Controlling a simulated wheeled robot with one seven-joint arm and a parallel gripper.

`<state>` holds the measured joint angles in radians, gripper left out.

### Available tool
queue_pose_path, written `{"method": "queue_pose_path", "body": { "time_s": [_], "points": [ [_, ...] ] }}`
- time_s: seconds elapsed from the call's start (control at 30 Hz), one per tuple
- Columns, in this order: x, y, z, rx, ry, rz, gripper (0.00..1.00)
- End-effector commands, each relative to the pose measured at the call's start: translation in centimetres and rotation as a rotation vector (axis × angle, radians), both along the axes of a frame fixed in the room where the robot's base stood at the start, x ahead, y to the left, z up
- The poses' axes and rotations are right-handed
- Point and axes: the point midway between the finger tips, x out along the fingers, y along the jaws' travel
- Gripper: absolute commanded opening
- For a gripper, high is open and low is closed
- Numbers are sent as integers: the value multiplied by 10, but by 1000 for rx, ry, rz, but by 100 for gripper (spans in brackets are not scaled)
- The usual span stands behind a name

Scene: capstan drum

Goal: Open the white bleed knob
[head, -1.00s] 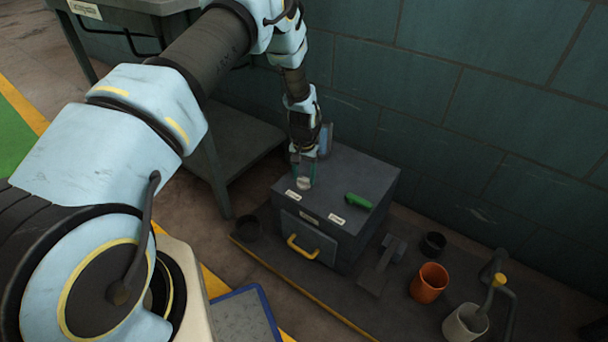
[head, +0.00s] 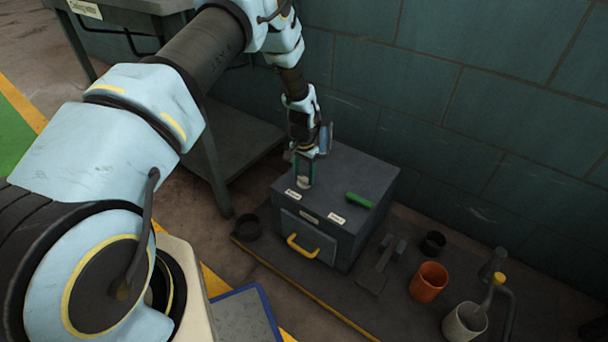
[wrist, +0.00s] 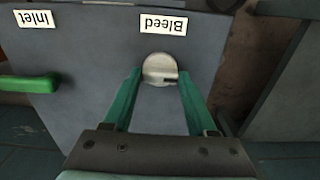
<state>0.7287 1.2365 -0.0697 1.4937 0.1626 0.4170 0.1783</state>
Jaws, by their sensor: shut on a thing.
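The white bleed knob (wrist: 158,67) is a round knob on top of the grey box (wrist: 90,105), beside the "Bleed" label (wrist: 164,22). It also shows in the head view (head: 304,183). My gripper (wrist: 159,76) points down at the box top, its two green fingers on either side of the knob. It is shut on the knob, whose near side lies between the fingertips. A dark slot mark shows on the knob.
A green handle (head: 359,200) lies on the box top near the "Inlet" label (wrist: 35,18). A yellow handle (head: 303,248) is on the box front. An orange cup (head: 428,282) and a pale pot (head: 464,323) stand to the right. A grey bench (head: 235,150) stands at the left.

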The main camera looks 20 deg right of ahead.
Motion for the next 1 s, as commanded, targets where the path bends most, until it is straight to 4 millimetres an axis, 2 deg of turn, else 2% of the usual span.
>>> {"method": "queue_pose_path", "body": {
  "time_s": [0.03,0.07,0.3,0.57,0.67,0.77,1.0],
  "points": [
    [0,0,0,0,-1,-3,2],
    [0,0,0,0,-1,-3,59],
    [0,0,0,0,-1,-2,86],
    [0,0,1,0,0,-1,88],
    [0,0,7,-1,0,-1,88],
    [1,-1,21,-2,-2,0,88],
    [1,-1,69,-2,-2,-1,88]
  ]
}}
